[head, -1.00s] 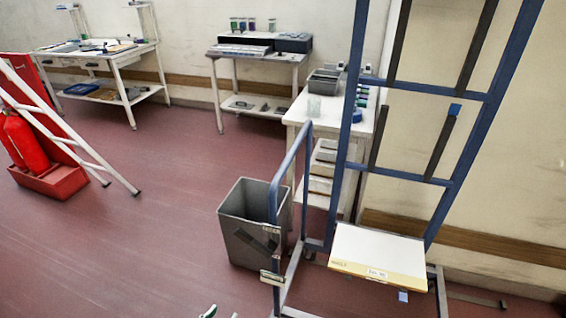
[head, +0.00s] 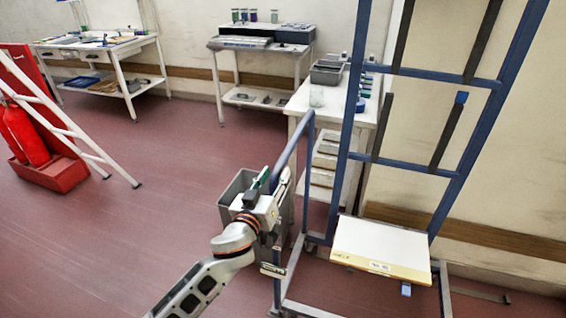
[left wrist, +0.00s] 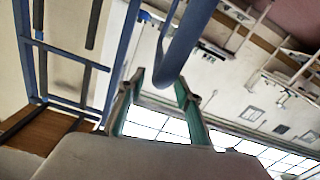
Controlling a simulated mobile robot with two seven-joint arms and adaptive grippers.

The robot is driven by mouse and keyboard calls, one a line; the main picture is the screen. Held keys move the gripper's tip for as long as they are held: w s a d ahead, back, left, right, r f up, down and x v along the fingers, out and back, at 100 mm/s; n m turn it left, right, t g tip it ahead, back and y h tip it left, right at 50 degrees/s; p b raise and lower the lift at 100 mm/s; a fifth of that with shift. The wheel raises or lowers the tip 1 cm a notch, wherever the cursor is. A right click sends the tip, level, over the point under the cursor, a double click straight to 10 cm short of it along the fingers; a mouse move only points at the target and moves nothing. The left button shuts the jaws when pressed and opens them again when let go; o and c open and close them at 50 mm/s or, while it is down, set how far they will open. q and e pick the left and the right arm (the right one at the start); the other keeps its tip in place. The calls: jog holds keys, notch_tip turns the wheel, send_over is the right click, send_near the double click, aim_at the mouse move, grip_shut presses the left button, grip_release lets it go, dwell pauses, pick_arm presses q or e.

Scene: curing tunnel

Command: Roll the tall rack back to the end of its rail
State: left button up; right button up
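The tall rack (head: 402,168) is a blue upright frame on a grey base, at the right of the head view. It carries a white shelf board with a yellow front edge (head: 382,250). A bent blue handle bar (head: 292,152) rises at its left side. My left gripper (head: 268,186) is just left of this bar. In the left wrist view, its two green fingers (left wrist: 160,95) are spread apart, with the blue bar (left wrist: 185,42) at the gap between them. I cannot tell whether they touch it. My right gripper is out of view.
A grey bin (head: 236,190) stands behind my left gripper, close to the rack. A white table (head: 303,103) stands behind the rack. Red extinguishers (head: 24,135) and a white ladder (head: 85,135) are at the left. The red floor (head: 150,210) between is clear.

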aim_at(282, 163)
pick_arm(q)
jog(key=shift+w+d+r, duration=0.15)
jog(key=shift+w+r, duration=0.05)
jog(key=shift+w, duration=0.3)
jog(key=x, duration=0.3)
jog(key=shift+w+d+f, duration=0.1)
jog(key=shift+w+f, duration=0.05)
jog(key=shift+w, duration=0.25)
jog(key=shift+w+d, duration=0.2)
jog(key=shift+w, duration=0.45)
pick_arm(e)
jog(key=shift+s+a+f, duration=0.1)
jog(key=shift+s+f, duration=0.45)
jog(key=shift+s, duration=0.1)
pick_arm(q)
grip_shut()
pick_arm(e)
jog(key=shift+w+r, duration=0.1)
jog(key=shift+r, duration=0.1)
